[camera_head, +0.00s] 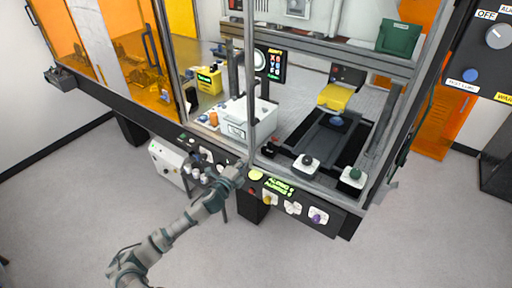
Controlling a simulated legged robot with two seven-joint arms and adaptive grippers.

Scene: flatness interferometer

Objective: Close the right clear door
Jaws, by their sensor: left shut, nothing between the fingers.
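The flatness interferometer is a framed enclosure with a dark front sill. A grey vertical post (250,75) stands at the middle of its front. To the right of this post is the see-through front bay, bounded by a slanted grey frame (401,112) at its right. I cannot tell the clear door's pane from open space there, nor how far the door is open. My left gripper (238,170) is shut and empty at the front sill, near the foot of the middle post. I cannot tell whether it touches anything. My right gripper is not in view.
Orange panels (75,40) with a dark handle close the left side. Inside are a white box (246,120), a yellow block (337,97) on a dark stage and a small screen (270,64). The grey floor in front is clear.

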